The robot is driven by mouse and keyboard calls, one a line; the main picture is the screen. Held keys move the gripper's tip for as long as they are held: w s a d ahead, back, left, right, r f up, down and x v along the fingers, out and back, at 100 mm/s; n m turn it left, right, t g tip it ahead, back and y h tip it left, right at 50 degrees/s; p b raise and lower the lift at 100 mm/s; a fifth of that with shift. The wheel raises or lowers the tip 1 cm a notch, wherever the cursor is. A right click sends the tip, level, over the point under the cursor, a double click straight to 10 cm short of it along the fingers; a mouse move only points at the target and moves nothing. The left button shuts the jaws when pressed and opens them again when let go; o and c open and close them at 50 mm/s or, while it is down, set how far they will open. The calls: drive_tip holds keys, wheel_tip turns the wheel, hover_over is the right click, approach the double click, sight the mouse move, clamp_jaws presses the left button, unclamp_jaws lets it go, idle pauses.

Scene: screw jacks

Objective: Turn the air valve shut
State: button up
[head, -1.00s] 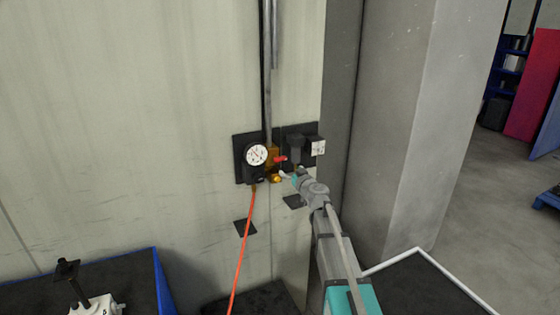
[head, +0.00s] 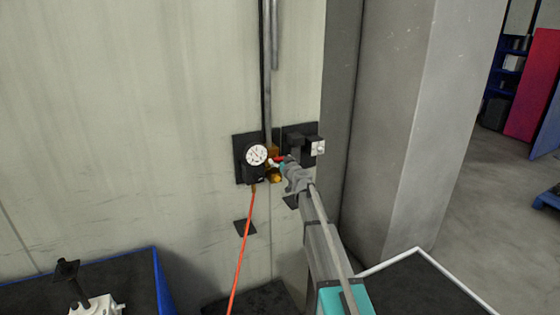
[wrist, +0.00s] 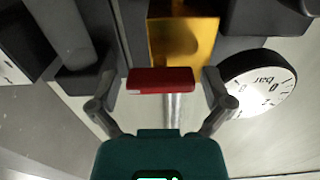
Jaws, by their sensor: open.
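The air valve has a brass body (wrist: 184,38) and a red handle (wrist: 161,81); the red handle also shows in the head view (head: 279,158). My gripper (wrist: 161,86) is open. Its fingers stand at either end of the red handle in the wrist view, with a narrow gap showing at each side. The handle lies crosswise between them. In the head view my gripper (head: 279,164) is at the valve and partly hides the brass parts.
A white-faced pressure gauge (head: 256,155) is just left of the valve; it also shows close to one finger in the wrist view (wrist: 261,84). An orange hose (head: 242,250) hangs below. A dark box (head: 300,150) is at the right, and a grey pillar (head: 395,130) stands beyond.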

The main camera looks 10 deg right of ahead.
drive_tip(key=shift+c, duration=0.3)
drive_tip(key=c, duration=0.9)
drive_tip(key=shift+m, duration=0.3)
drive_tip(key=m, duration=0.8)
drive_tip(key=shift+m, duration=0.3)
drive_tip(key=m, duration=0.4)
drive_tip(key=shift+m, duration=2.4)
